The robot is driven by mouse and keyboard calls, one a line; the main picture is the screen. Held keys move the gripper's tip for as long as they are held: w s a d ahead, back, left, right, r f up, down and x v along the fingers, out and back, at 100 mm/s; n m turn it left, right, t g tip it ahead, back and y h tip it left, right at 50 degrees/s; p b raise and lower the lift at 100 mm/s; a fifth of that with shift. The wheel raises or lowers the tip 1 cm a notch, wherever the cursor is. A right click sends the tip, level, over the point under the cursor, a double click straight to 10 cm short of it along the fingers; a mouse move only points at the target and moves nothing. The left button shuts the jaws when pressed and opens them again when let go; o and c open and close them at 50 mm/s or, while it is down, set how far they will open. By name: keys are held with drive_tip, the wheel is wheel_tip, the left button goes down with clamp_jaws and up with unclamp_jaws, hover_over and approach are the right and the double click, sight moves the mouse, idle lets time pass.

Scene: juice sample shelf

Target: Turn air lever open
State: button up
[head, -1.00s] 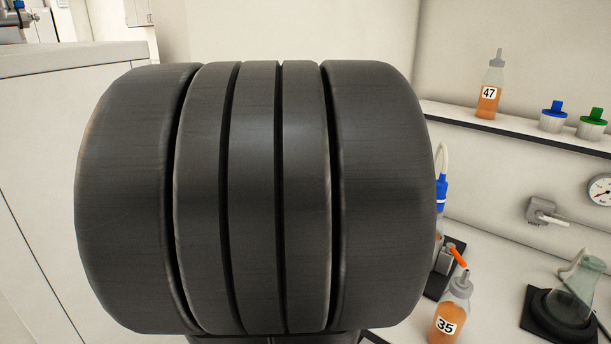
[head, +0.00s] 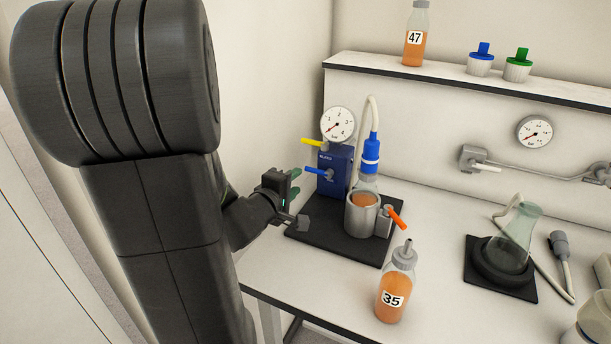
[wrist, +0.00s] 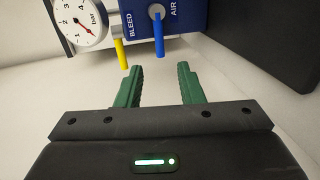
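The blue valve block (head: 335,170) stands on a black base plate, with a round gauge (head: 338,124) on top. Its blue air lever (head: 318,173) sticks out to the left, below the yellow bleed lever (head: 312,142). In the wrist view the blue lever (wrist: 158,36) hangs under its grey hub near the AIR label, and the yellow lever (wrist: 121,54) is left of it. My gripper (head: 297,187) is left of the block, close to the blue lever. In the wrist view my gripper (wrist: 160,85) has its green fingers apart, with nothing between them; the blue lever is just beyond the gap.
A bottle in a metal cup (head: 361,215) with an orange lever (head: 396,217) stands right of the block. Bottle 35 (head: 393,290) stands in front. A flask (head: 515,240) sits at the right. Bottle 47 (head: 414,40) is on the shelf (head: 450,84).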

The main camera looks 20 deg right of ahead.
sight(310, 170)
drive_tip(key=b+x, duration=0.1)
drive_tip(key=x, duration=0.6)
drive_tip(key=shift+w+d+f, duration=0.15)
drive_tip(key=shift+w+d, duration=0.1)
drive_tip(key=shift+w, duration=0.05)
drive_tip(key=shift+c, duration=0.4)
clamp_jaws()
